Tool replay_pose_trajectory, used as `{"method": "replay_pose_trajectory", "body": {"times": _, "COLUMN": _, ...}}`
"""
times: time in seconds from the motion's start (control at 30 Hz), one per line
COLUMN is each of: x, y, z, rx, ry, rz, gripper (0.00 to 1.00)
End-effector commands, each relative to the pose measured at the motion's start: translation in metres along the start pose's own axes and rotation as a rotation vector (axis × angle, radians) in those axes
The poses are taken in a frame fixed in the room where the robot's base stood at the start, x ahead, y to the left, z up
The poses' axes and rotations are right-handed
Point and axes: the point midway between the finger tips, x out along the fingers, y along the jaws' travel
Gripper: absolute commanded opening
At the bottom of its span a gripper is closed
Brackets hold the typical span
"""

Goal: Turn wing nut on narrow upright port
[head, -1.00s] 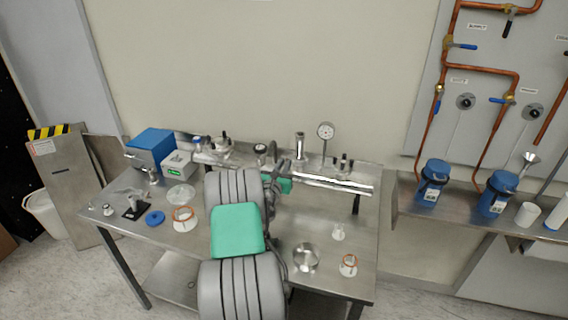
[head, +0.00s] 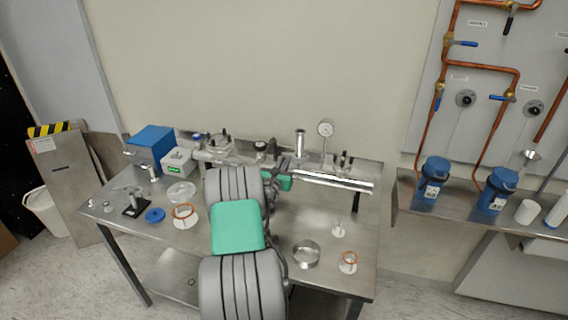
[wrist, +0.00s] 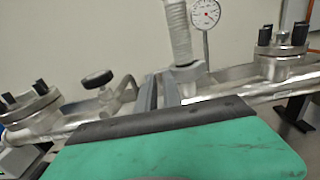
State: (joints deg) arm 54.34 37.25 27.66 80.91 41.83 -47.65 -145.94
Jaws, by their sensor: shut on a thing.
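The narrow upright port (head: 300,143) stands on the horizontal metal manifold tube (head: 335,182) at the back of the bench. In the wrist view the port (wrist: 179,32) is a ribbed pale tube with a metal clamp (wrist: 188,70) around its foot. My gripper (head: 284,163) is at the manifold, just left of and in front of the port. In the wrist view its two grey fingers (wrist: 160,88) are nearly together beside the clamp. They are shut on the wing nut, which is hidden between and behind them.
A dial gauge (head: 326,129) stands right of the port. Bolted flanges sit on the manifold at left (wrist: 33,102) and right (wrist: 283,60), with a black knob (wrist: 97,79) between the left one and my gripper. Loose rings and a metal dish (head: 306,254) lie on the bench.

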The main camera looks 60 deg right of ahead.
Motion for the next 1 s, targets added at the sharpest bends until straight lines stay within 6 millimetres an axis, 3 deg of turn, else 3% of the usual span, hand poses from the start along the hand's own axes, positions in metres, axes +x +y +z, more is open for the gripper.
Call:
{"method": "replay_pose_trajectory", "body": {"times": 0.37, "x": 0.0, "y": -0.001, "z": -0.0029, "rx": 0.166, "ry": -0.002, "rz": 0.0, "gripper": 0.0}}
{"method": "replay_pose_trajectory", "body": {"times": 1.0, "x": -0.0001, "y": -0.0037, "z": -0.0066, "rx": 0.76, "ry": -0.001, "rz": 0.0, "gripper": 0.0}}
